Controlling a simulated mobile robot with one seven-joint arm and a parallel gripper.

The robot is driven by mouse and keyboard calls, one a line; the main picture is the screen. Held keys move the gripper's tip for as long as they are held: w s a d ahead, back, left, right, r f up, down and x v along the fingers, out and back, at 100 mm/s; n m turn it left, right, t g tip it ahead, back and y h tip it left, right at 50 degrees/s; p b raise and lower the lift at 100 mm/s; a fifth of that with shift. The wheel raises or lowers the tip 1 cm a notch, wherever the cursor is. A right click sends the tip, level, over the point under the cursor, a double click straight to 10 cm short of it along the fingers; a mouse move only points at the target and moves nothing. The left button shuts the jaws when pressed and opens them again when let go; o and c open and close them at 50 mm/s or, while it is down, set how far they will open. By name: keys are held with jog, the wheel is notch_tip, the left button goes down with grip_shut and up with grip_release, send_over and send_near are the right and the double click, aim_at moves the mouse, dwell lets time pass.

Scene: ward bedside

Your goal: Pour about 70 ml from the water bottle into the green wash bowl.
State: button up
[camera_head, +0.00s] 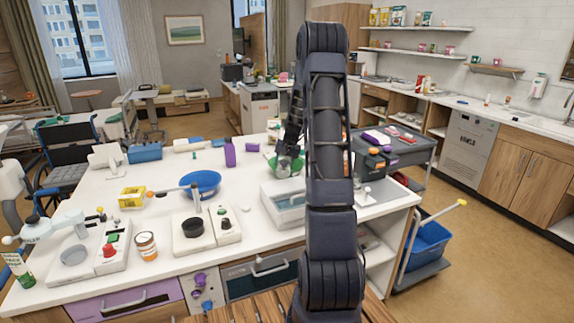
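The green wash bowl (272,162) stands on the white counter, right of the middle. My arm and gripper cover much of it. My gripper (288,163) points down at the bowl, in front of or over it; I cannot tell which. Its fingers are too small and dark to show whether they are open or shut, or whether they hold anything. I cannot make out a water bottle for certain; the part of the counter behind my arm is hidden.
On the white counter (150,200), a blue bowl (200,183), a yellow box (132,197) and a purple item (230,155) stand left of the green bowl. A dark cart (400,150) stands to the right.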

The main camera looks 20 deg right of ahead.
jog(key=shift+w+f, duration=0.15)
jog(key=shift+f, duration=0.05)
jog(key=shift+g, duration=0.3)
jog(key=shift+g+y, duration=0.3)
jog(key=shift+g, duration=0.1)
jog(key=shift+s+a+p, duration=0.2)
jog(key=shift+s+p, duration=0.1)
jog(key=shift+p, duration=0.1)
jog(key=shift+s+a, duration=0.2)
jog(key=shift+s+a+p, duration=0.1)
jog(key=shift+p, duration=0.25)
jog(key=shift+f+g+y+p, duration=0.15)
jog(key=shift+g+y+p, duration=0.15)
jog(key=shift+g+p, duration=0.15)
dwell(1.4)
